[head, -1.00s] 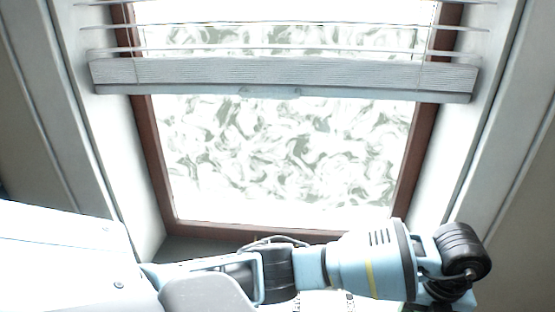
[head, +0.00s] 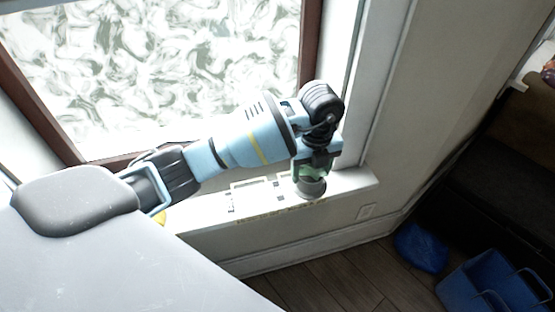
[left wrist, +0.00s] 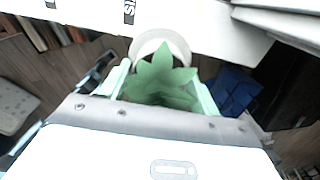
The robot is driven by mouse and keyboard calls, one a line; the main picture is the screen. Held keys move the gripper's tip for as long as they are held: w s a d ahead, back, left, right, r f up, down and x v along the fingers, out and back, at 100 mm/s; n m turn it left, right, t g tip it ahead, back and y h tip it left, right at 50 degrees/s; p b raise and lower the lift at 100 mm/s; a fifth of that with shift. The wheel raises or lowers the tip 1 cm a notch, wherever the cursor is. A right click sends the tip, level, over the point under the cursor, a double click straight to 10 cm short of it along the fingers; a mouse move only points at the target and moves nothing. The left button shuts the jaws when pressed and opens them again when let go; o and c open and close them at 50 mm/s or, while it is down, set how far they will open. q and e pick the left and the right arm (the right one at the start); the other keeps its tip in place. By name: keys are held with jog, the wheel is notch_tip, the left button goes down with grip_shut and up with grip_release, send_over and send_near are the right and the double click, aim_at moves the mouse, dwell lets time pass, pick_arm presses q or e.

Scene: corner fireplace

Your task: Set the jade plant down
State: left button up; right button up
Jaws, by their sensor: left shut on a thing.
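The jade plant shows in the left wrist view as pointed green leaves (left wrist: 160,78) above a pale round pot (left wrist: 160,41). In the head view its grey pot (head: 311,187) hangs below my left gripper (head: 313,168), over the right end of the white window sill (head: 352,184). My left gripper is shut on the plant, with a pale green finger on each side of it in the wrist view. I cannot tell whether the pot touches the sill. The gripper and arm hide most of the leaves in the head view. My right gripper is not in view.
A flat item with a pale frame (head: 255,192) lies on the sill left of the pot. A yellow thing (head: 160,218) is partly hidden farther left. A blue bag (head: 420,248) and a blue basket (head: 490,280) stand on the wooden floor at right.

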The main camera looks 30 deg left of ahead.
pick_arm(q)
jog(key=shift+w+a+f, duration=0.1)
jog(key=shift+a+f, duration=0.6)
jog(key=shift+a, duration=0.7)
jog(key=shift+w+a+f, duration=0.1)
jog(key=shift+a+f, duration=0.6)
jog(key=shift+a, duration=0.75)
jog(key=shift+w+a+f, duration=0.1)
jog(key=shift+a+f, duration=0.6)
jog(key=shift+a, duration=0.7)
jog(key=shift+f, duration=0.2)
jog(key=o, duration=1.1)
jog(key=shift+s, duration=0.1)
notch_tip(320, 180, up, 12)
jog(key=shift+r+p, duration=0.2)
jog(key=shift+p, duration=0.45)
jog(key=shift+f, duration=0.1)
